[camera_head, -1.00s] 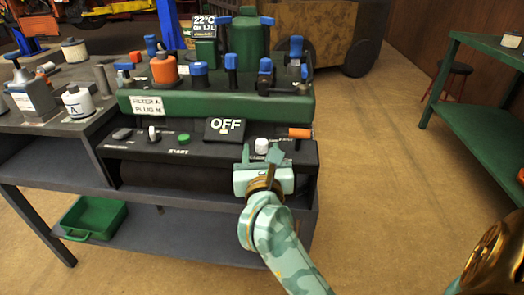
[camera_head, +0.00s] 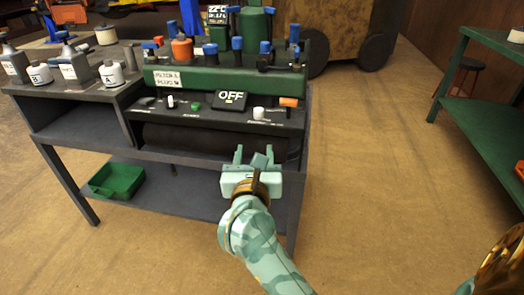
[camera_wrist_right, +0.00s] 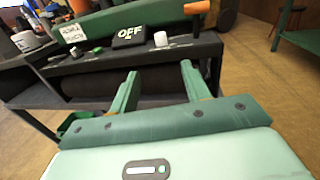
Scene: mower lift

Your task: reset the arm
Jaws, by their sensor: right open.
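My right gripper (camera_head: 254,158) is mint green and sits in front of the workbench, below the front edge of the control panel. Its two fingers are apart with nothing between them. In the right wrist view the fingers (camera_wrist_right: 158,88) point toward the dark bench front, with the panel above them. The panel carries a small display (camera_head: 231,98) reading OFF, a white knob (camera_head: 258,113), a green button (camera_head: 196,106) and an orange handle (camera_head: 288,101). My left gripper does not show.
The green test block (camera_head: 215,80) with blue-topped valves stands on the bench behind the panel. White canisters (camera_head: 111,74) stand on the left bench top. A green bin (camera_head: 117,180) sits on the lower shelf. A green table (camera_head: 480,110) stands at right. Open floor lies between.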

